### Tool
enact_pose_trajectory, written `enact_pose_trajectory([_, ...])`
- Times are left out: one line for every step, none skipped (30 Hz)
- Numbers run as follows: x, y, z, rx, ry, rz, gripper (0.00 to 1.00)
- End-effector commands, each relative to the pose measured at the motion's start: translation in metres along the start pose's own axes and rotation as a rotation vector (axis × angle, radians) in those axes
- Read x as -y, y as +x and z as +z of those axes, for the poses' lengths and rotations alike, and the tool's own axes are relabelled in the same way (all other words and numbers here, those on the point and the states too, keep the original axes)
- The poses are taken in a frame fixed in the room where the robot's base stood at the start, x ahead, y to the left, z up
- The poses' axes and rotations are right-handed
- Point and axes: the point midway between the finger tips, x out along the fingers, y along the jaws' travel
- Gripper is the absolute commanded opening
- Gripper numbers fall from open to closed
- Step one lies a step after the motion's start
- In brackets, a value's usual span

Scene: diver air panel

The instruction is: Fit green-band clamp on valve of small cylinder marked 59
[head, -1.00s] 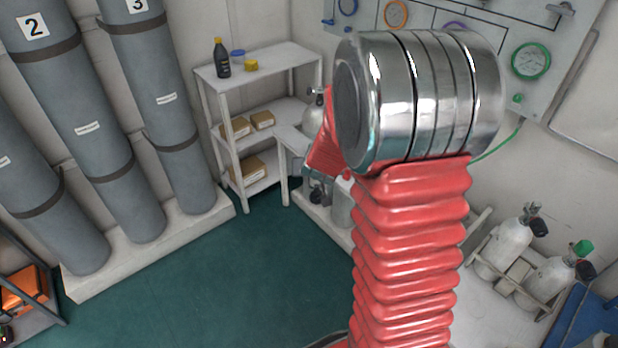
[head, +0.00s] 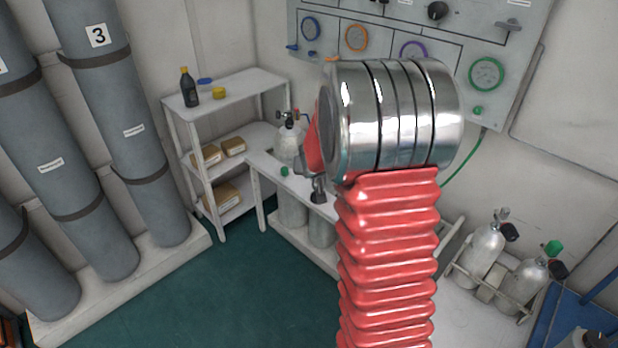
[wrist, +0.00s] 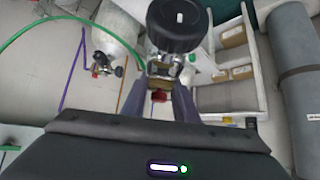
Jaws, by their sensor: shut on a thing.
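In the wrist view my gripper (wrist: 166,76) is shut on a metal clamp (wrist: 166,56) with a large black knob (wrist: 175,22). A green hose (wrist: 40,22) arcs towards it; a coloured band is not clear. Two more small cylinders stand in a rack at right: one with a black knob (head: 484,255), one with a green cap (head: 525,287). No number 59 is readable.
The gauge panel (head: 465,40) is on the back wall. A white shelf (head: 245,87) with a bottle and boxes stands left of the bench. Tall grey cylinders (head: 125,120) line the left side. The green floor (head: 220,290) between them is open.

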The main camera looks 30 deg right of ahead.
Motion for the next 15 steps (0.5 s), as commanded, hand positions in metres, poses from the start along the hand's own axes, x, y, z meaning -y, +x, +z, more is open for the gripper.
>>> enact_pose_trajectory([-0.007,0.002,-0.005,-0.002,0.014,0.011,0.0])
enact_pose_trajectory([-0.011,0.003,-0.008,-0.002,0.022,0.02,0.0])
enact_pose_trajectory([-0.018,0.005,-0.01,-0.002,0.034,0.03,0.0])
enact_pose_trajectory([-0.022,0.006,-0.013,-0.002,0.041,0.038,0.0])
enact_pose_trajectory([-0.028,0.007,-0.016,-0.003,0.05,0.047,0.0])
enact_pose_trajectory([-0.035,0.009,-0.019,-0.003,0.063,0.06,0.0])
enact_pose_trajectory([-0.041,0.01,-0.022,-0.002,0.072,0.07,0.0])
enact_pose_trajectory([-0.048,0.012,-0.025,-0.003,0.085,0.082,0.0])
enact_pose_trajectory([-0.057,0.014,-0.029,-0.002,0.101,0.097,0.0])
enact_pose_trajectory([-0.065,0.015,-0.031,-0.002,0.114,0.11,0.0])
enact_pose_trajectory([-0.074,0.017,-0.035,-0.002,0.128,0.125,0.0])
enact_pose_trajectory([-0.087,0.019,-0.039,-0.002,0.148,0.146,0.0])
enact_pose_trajectory([-0.097,0.021,-0.042,-0.002,0.165,0.161,0.0])
enact_pose_trajectory([-0.106,0.022,-0.045,-0.002,0.18,0.177,0.0])
enact_pose_trajectory([-0.119,0.024,-0.048,-0.001,0.203,0.199,0.0])
